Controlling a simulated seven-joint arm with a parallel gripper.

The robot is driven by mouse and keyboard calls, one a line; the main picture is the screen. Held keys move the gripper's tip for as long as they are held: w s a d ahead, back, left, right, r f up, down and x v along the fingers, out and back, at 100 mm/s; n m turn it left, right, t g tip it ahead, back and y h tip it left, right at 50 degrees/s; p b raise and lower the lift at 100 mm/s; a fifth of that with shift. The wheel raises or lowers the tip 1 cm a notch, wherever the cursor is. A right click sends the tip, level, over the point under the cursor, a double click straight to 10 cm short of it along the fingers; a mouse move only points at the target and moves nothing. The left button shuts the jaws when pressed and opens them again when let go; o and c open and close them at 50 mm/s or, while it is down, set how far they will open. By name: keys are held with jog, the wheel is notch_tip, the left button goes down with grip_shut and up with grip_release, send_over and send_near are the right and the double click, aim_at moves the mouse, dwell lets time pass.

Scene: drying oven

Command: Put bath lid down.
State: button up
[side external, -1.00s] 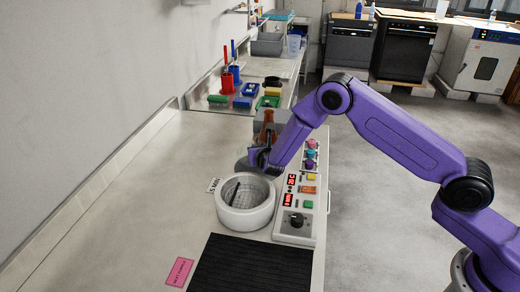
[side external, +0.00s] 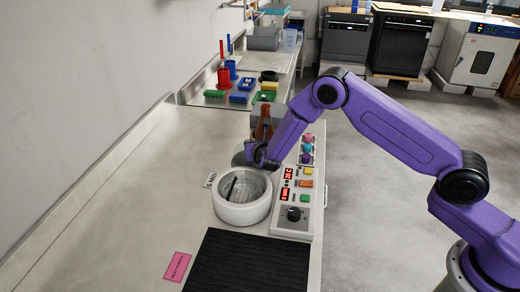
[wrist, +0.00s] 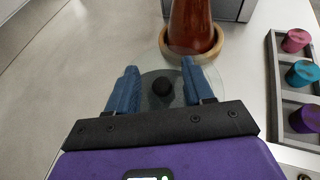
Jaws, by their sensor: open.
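The bath (side external: 243,213) is a round white vessel with an open top; a mesh-like inside and a dark stick-like piece show in it. The bath lid (wrist: 150,65) is a clear glass disc with a black knob (wrist: 163,87). In the side view the lid (side external: 239,159) is a grey disc just beyond the bath, partly hidden by my gripper (side external: 256,160). In the wrist view my gripper (wrist: 160,80) is open, with its blue fingers on either side of the knob and gaps showing. Whether the lid rests on the bench I cannot tell.
A red-brown bottle (wrist: 191,25) on a wooden ring base stands close beyond the lid. A control panel (side external: 293,210) is right of the bath, and a rack of coloured knobs (wrist: 301,75) lies beyond it. A black mat (side external: 245,262) lies in front.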

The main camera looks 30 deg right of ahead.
jog(key=v, duration=1.2)
jog(key=shift+r, duration=0.25)
jog(key=s+d+r+m+g, duration=0.2)
jog(key=s+r+m, duration=0.1)
jog(key=s, duration=0.2)
jog(key=s+d+r+m+g+h, duration=0.1)
jog(key=s+d+r+m, duration=0.1)
jog(key=s+d+m, duration=0.15)
jog(key=s+d+r+m+g, duration=0.1)
jog(key=s+r+m+g, duration=0.15)
jog(key=s, duration=0.25)
jog(key=s+d+r+m+g+y, duration=0.1)
jog(key=s+m+g+y, duration=0.2)
jog(key=s, duration=1)
jog(key=s+d+r+m+g+y, duration=0.1)
jog(key=s+m, duration=0.5)
jog(key=s, duration=0.8)
jog(key=r+g+y, duration=0.1)
jog(key=g+y, duration=0.1)
jog(key=shift+m+g+y, duration=0.3)
jog(key=shift+m+g, duration=0.05)
jog(key=shift+m, duration=0.05)
